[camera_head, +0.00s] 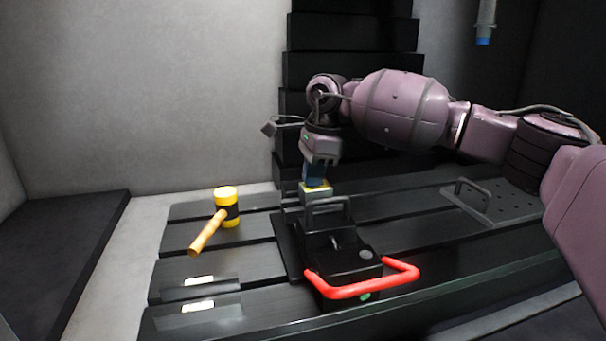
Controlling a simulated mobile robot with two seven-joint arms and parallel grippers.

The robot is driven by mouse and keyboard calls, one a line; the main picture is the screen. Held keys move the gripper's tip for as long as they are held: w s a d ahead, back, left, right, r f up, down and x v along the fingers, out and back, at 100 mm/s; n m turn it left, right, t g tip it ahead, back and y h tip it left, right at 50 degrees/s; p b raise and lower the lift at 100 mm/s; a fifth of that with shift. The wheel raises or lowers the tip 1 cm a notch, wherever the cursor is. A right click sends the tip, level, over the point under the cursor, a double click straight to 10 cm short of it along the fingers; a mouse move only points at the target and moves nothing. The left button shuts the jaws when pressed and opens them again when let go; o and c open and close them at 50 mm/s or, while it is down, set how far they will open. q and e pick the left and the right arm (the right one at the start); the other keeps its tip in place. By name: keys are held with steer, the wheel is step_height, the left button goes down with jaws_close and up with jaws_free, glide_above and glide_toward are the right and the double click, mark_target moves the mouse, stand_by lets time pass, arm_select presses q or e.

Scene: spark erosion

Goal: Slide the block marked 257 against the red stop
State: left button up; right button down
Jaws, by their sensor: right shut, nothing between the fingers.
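My right gripper (315,176) points down, shut with nothing between its fingers, at the back of the black fixture. Directly below its tips is a small grey block (315,195) with a yellowish top; I cannot tell if they touch. No number can be read on it, so I cannot confirm that it is the block marked 257. A black fixture (342,257) with a dark handle stands in front of the block and partly hides it. A red U-shaped bar (362,286) runs around the fixture's front; I cannot tell if it is the red stop. My left gripper is not in view.
A yellow-headed mallet (226,203) lies left on the slotted black table (218,263). A grey perforated plate with a handle (492,202) lies at the right. A blue-tipped nozzle (484,33) hangs at the upper right. The table's front left is largely clear.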

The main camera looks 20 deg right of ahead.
steer(key=shift+d+f, duration=0.2)
steer(key=shift+f, duration=0.1)
steer(key=shift+w+d+r, duration=0.1)
steer(key=shift+w+r, duration=0.05)
steer(key=shift+r, duration=0.2)
step_height(320, 180, up, 10)
steer(key=d+p, duration=0.1)
steer(key=shift+d+r+p, duration=0.2)
steer(key=shift+r+p, duration=0.05)
steer(key=shift+p, duration=0.15)
